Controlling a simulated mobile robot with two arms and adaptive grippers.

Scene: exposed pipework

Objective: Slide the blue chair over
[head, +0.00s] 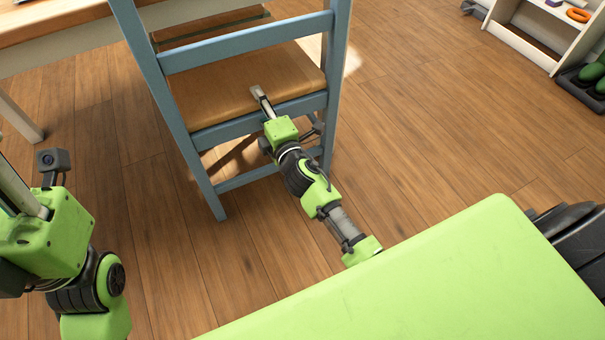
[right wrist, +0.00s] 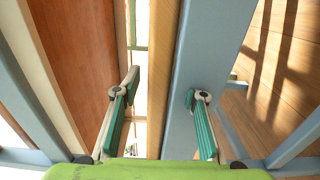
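The blue chair (head: 250,45) stands upright with its back towards me, with blue rails and legs and a wooden seat (head: 215,90). My right gripper (head: 261,98) reaches to the lower back rail, at the rear edge of the seat. In the right wrist view my right gripper (right wrist: 162,95) has its two fingers apart, with the blue rail (right wrist: 205,50) and a wooden edge (right wrist: 163,55) in front of and between them. I cannot tell whether a finger touches the chair. My left gripper (head: 18,190) is at the left edge, away from the chair, its fingers partly cut off.
A table (head: 50,22) with a wooden top and pale legs stands behind and left of the chair. A white shelf (head: 530,35) and a dark crate (head: 575,90) with green items are at the far right. The wooden floor (head: 430,110) right of the chair is clear.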

